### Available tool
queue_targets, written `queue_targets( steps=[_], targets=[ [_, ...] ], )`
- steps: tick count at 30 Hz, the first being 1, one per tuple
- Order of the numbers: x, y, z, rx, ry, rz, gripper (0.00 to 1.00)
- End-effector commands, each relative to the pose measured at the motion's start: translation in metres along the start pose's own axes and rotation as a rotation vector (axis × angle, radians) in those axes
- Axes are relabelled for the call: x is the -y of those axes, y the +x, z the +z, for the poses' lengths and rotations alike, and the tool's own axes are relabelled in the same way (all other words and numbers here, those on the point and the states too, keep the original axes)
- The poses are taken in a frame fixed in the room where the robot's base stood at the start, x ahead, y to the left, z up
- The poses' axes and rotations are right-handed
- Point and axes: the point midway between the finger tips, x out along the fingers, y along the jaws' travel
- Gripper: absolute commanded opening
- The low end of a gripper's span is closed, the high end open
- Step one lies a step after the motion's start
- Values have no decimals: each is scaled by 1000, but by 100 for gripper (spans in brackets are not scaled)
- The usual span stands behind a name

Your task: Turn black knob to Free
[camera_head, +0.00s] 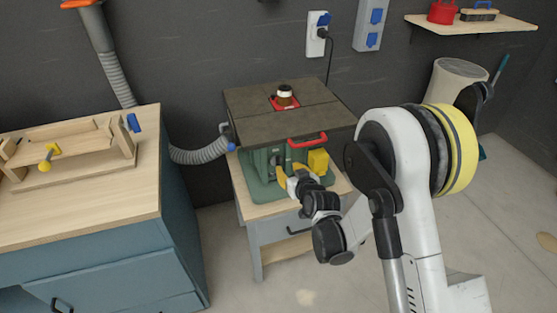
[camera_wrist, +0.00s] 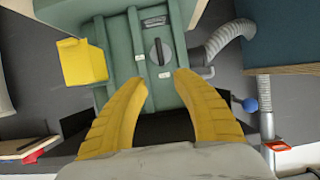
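The black knob (camera_wrist: 158,52) sits on a round plate on the green front of the machine (camera_wrist: 120,35). Its narrow grip lies along the picture's vertical in the wrist view. Small white labels sit beside it; their text is too small to read. My gripper (camera_wrist: 161,79) is open, its two yellow fingers spread and pointing at the panel. The fingertips are just below the knob in the picture, apart from each other with nothing between them. In the head view my gripper (camera_head: 284,178) is in front of the machine (camera_head: 262,176), and the knob is too small to make out.
A yellow box (camera_wrist: 82,62) juts from the panel beside the knob; it also shows in the head view (camera_head: 318,161). A grey hose (camera_wrist: 230,35) runs off the machine. A wooden workbench (camera_head: 80,215) stands left.

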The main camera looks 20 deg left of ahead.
Motion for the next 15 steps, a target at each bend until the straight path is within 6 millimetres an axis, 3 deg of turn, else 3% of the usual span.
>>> queue_targets(
  steps=[5,15],
  targets=[
    [4,14,6,-9,-3,-5,33],
    [5,80,7,-8,-3,-5,33]
  ],
)
